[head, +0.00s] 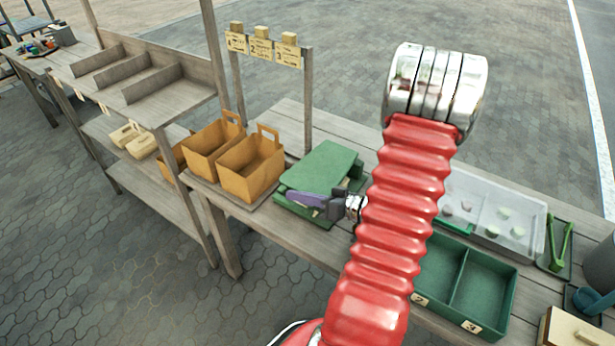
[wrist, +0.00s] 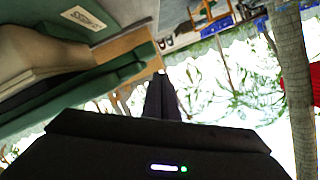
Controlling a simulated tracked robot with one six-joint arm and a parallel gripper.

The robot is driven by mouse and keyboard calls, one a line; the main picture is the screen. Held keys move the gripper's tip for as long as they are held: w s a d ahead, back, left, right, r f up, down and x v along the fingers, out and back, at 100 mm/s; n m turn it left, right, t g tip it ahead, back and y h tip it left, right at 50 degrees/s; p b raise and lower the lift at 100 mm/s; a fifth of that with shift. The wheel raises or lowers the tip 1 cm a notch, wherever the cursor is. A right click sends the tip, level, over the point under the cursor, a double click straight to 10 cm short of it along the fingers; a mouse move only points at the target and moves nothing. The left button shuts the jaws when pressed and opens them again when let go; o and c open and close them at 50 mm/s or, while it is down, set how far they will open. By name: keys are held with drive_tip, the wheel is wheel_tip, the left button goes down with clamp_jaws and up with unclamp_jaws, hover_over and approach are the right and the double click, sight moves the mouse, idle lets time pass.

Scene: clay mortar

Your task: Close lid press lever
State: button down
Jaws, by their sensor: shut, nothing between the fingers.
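The green lid press (head: 325,168) stands on the wooden bench, its flat green lid over a green base with a gap between them in the head view. My gripper (head: 292,197) is at the press's front right, fingers pointing left past its front edge. In the wrist view the dark fingers (wrist: 162,97) are together and hold nothing. A long green bar (wrist: 95,88) runs close to the left of the fingertips; contact is unclear. Above it are a pale block (wrist: 35,55) and a green panel with a label (wrist: 82,18). I cannot tell for certain which part is the lever.
Two orange-brown bins (head: 250,168) stand left of the press. A green divided tray (head: 483,283) and a clear tray (head: 510,222) with small pieces lie to the right, partly behind my red arm. Green tongs (head: 561,247) lie farther right.

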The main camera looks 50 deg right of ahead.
drive_tip(key=shift+s+d+r, duration=0.1)
drive_tip(key=shift+s+r, duration=0.1)
drive_tip(key=shift+r, duration=0.45)
drive_tip(key=shift+s+r, duration=0.15)
drive_tip(key=shift+r, duration=0.45)
drive_tip(key=a+v, duration=0.1)
drive_tip(key=v, duration=0.8)
drive_tip(key=shift+s+r, duration=0.2)
drive_tip(key=shift+a, duration=0.1)
